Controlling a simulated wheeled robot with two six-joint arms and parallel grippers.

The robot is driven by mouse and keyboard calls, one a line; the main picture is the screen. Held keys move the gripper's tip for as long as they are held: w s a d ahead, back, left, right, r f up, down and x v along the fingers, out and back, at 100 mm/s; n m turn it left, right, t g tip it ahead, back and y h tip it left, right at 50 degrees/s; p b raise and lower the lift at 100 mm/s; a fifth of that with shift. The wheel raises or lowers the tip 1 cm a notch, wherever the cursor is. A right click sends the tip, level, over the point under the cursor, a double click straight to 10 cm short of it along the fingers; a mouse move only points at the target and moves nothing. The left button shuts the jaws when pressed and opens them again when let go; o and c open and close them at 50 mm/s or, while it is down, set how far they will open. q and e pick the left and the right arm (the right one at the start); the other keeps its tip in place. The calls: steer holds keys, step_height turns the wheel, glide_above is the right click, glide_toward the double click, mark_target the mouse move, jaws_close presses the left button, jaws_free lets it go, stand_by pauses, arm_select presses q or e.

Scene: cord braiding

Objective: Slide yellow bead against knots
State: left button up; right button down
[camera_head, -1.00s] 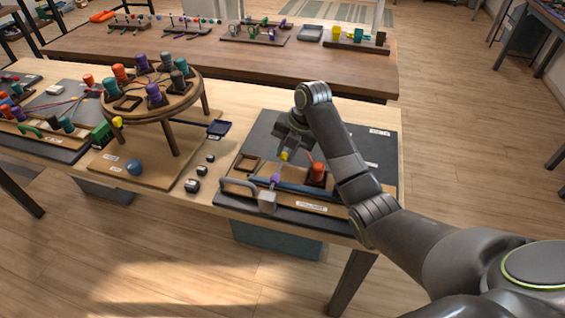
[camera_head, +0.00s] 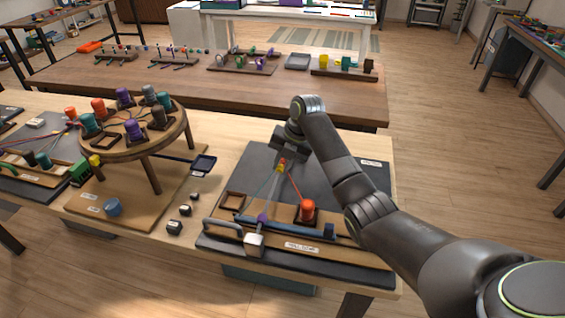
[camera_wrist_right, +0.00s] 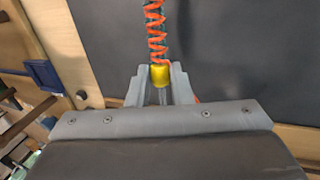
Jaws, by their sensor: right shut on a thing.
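In the wrist view my right gripper (camera_wrist_right: 160,90) is shut on the yellow bead (camera_wrist_right: 160,75), with one finger on each side. Thin cords fan from the bead to a red spool (camera_head: 307,210) and a purple bead (camera_head: 263,217). I cannot make out the knots. My left gripper is out of view.
A blue bar (camera_head: 285,228), a grey handle (camera_head: 220,224) and a pale block (camera_head: 253,242) lie along the board's near edge. A round stand (camera_head: 165,135) with several spools stands to the left. Small dark blocks (camera_head: 174,227) lie between. The mat's far right is clear.

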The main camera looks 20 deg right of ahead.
steer(key=c, duration=1.3)
jaws_free()
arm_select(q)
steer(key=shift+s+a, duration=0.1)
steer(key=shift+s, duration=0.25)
arm_select(e)
steer(key=shift+o, duration=0.2)
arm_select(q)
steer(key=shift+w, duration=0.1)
arm_select(e)
steer(key=shift+r, duration=0.1)
steer(key=shift+d+r, duration=0.1)
steer(key=shift+r, duration=0.2)
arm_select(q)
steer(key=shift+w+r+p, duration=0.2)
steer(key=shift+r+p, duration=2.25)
arm_select(e)
steer(key=v, duration=1.6)
steer(key=shift+r, duration=0.35)
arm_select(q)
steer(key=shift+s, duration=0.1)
arm_select(e)
steer(key=shift+s+d+f, duration=0.1)
steer(key=shift+s+f, duration=0.05)
steer(key=shift+s, duration=0.1)
